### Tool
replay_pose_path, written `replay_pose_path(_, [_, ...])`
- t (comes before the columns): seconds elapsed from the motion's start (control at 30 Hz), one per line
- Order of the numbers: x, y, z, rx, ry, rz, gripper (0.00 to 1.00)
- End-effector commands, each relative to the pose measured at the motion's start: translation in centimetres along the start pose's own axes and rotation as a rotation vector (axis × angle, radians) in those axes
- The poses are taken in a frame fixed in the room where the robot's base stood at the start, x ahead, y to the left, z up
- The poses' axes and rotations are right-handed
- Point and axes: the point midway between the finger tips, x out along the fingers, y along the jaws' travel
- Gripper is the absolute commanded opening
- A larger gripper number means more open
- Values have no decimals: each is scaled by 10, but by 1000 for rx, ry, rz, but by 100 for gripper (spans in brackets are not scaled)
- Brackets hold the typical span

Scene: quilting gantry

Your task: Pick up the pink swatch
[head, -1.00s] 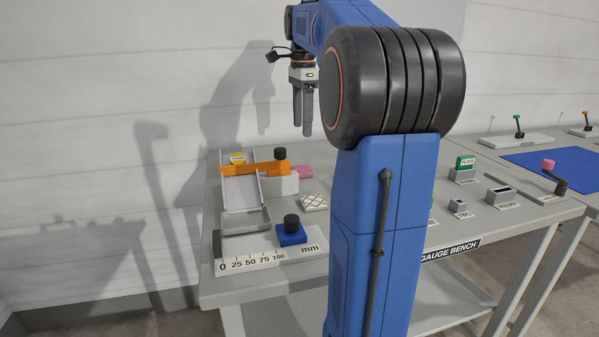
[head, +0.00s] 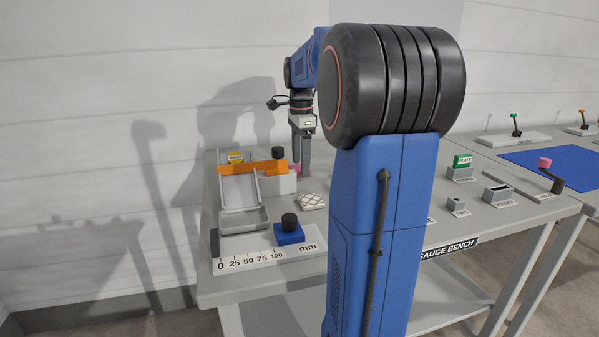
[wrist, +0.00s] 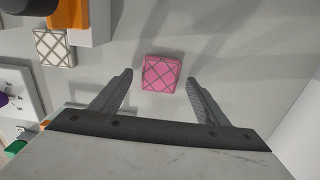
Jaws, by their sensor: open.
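The pink swatch (wrist: 160,73) is a small square block with a dark crossed-line pattern on top. In the wrist view it lies flat on the grey bench, just beyond and between my two fingertips, not touching them. My gripper (wrist: 160,80) is open and empty, with one finger to each side. In the head view my gripper (head: 301,172) points down at the bench behind the white swatch. There only a sliver of pink shows beside the fingers; the rest of the swatch is hidden by them.
The white patterned swatch (head: 312,201) lies in front. An orange bar (head: 250,166) with a black knob stands left, close to my gripper. A blue block with a black knob (head: 290,231) and a ruler plate (head: 266,258) are nearer. Bare bench surrounds the pink swatch in the wrist view.

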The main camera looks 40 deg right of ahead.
Motion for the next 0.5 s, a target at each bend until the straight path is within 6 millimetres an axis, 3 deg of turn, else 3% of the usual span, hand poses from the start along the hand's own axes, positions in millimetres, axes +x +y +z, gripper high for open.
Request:
replay_pose_path(0.33, [10, 0, 0, 0, 0, 0, 69])
replay_pose_path(0.37, [10, 0, 0, 0, 0, 0, 66])
replay_pose_path(0.5, [9, 0, 0, 0, 0, 0, 33])
